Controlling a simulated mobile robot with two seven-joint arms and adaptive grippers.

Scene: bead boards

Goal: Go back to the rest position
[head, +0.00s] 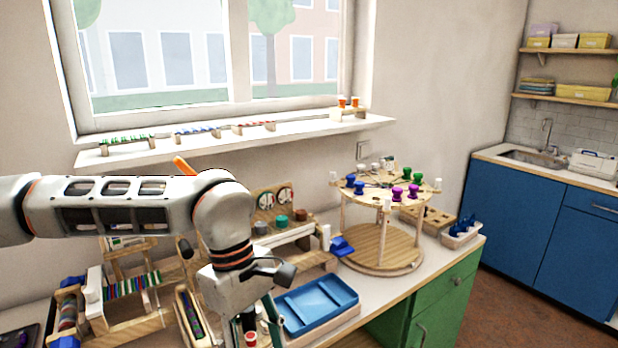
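My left arm comes in from the left and reaches across the workbench (393,292), bending down at the wrist. My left gripper (250,332) is low in the head view, just left of a blue tray (318,303). Its fingers are partly hidden by the wrist and cut by the lower edge, so I cannot tell whether they are open. A small red and white piece (250,339) shows by the fingertips; I cannot tell whether it is held. My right gripper is not in view.
A round two-tier wooden stand (382,248) with coloured knobs stands on the right. Wooden bead racks (130,290) stand left, partly behind my arm. A white tub (461,236) with blue pieces sits at the bench's right end. The windowsill (300,130) runs behind.

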